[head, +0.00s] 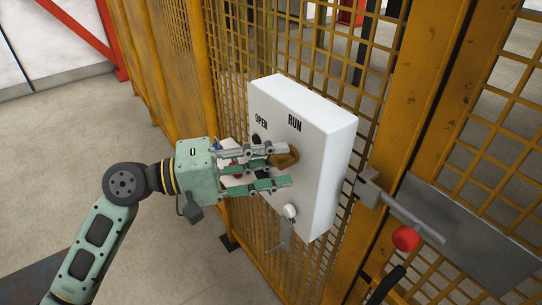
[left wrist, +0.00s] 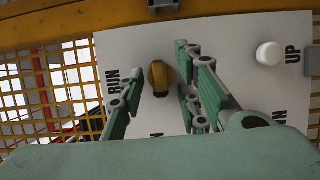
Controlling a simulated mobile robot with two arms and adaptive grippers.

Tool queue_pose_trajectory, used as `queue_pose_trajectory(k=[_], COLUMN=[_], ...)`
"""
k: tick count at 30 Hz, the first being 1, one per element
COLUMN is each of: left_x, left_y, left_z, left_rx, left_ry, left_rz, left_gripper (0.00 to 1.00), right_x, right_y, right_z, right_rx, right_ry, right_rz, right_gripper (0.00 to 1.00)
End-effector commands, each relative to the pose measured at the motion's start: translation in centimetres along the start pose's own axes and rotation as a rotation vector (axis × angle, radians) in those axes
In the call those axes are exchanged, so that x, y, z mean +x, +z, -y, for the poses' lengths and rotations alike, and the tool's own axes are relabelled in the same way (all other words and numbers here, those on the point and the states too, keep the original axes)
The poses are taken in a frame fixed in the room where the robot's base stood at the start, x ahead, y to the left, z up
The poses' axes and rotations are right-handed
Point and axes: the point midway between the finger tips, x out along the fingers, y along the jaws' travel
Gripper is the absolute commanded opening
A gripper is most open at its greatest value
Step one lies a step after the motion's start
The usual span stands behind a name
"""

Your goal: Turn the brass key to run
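The brass key (head: 284,157) is on the front of a white control box (head: 330,160), below the printed word RUN. Its knob also shows in the left wrist view (left wrist: 160,76), standing upright in that picture, with RUN to its left. My left gripper (head: 276,166) is at the box front with its fingers reaching to the key. In the left wrist view its fingers (left wrist: 162,72) are spread, one side left of the key and the other right, with gaps visible. In the head view the fingers partly hide the key. My right gripper is not in view.
A white knob (head: 289,211) sits low on the box, beside UP in the left wrist view. The box hangs on a yellow mesh fence (head: 180,70). Right of it is a bolt with a red knob (head: 405,238). The floor (head: 150,240) at left is clear.

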Motion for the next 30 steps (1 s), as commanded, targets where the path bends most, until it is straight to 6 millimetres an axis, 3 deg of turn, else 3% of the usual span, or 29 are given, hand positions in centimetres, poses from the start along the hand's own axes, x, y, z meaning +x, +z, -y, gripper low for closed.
queue_pose_trajectory(k=[5, 15, 30], left_x=[-0.01, -0.04, -0.04], left_y=[-0.02, -0.02, -0.01], left_z=[0.03, 0.03, -0.03], left_rx=[0.000, 0.000, 0.051], left_ry=[0.000, 0.000, -0.022], left_rz=[0.000, 0.000, 0.001], left_gripper=[0.29, 0.00, 0.00], right_x=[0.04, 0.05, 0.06], right_y=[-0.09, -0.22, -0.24], right_z=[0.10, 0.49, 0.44], right_rx=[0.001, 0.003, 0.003], right_ry=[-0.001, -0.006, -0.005], right_rz=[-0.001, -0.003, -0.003], right_gripper=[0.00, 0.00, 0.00])
